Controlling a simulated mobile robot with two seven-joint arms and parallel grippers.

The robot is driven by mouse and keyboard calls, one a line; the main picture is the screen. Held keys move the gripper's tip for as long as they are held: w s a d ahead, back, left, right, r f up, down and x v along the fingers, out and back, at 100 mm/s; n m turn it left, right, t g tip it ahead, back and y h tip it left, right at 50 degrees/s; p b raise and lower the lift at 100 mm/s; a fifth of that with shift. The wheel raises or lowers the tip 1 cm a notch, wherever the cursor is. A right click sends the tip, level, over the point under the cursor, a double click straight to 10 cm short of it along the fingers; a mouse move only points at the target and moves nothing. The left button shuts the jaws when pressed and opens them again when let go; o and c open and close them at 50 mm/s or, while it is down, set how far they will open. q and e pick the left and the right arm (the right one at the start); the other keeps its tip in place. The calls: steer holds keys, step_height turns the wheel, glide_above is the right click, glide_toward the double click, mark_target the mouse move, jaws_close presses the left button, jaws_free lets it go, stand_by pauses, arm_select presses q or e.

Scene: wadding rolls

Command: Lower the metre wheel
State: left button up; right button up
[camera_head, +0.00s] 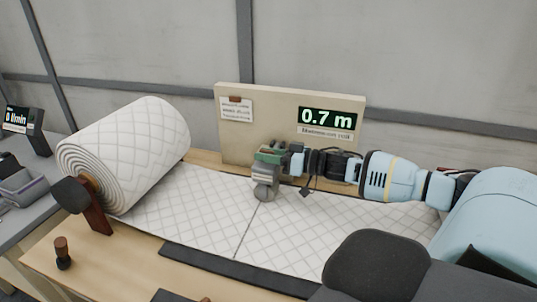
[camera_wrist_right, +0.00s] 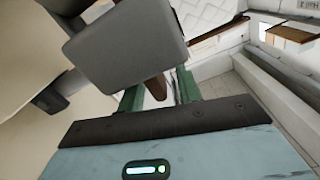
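The metre wheel (camera_head: 264,193) is a small grey wheel under a grey block (camera_head: 266,174), above the quilted wadding (camera_head: 190,215) near the dark cross line. I cannot tell whether it touches the wadding. My right gripper (camera_head: 268,153) comes in from the right, with its green fingers at the top of the block. In the right wrist view, a grey block (camera_wrist_right: 125,45) covers the fingertips of my right gripper (camera_wrist_right: 160,88). The fingers stand apart, with something brown showing between them; whether they hold anything is hidden. My left gripper is not in view.
The backboard (camera_head: 240,140) behind carries a display (camera_head: 327,117) reading 0.7 m. A dark strip (camera_head: 235,270) runs along the table's front. A small brown stamp-like thing (camera_head: 62,253) stands front left.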

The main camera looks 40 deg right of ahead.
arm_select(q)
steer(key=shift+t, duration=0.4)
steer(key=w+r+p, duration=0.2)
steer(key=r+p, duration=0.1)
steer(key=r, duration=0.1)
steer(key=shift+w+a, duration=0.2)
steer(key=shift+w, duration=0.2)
arm_select(e)
steer(key=v, duration=0.8)
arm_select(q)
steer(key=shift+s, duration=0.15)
arm_select(e)
steer(key=shift+w+a+f, duration=0.1)
steer(key=shift+a, duration=0.05)
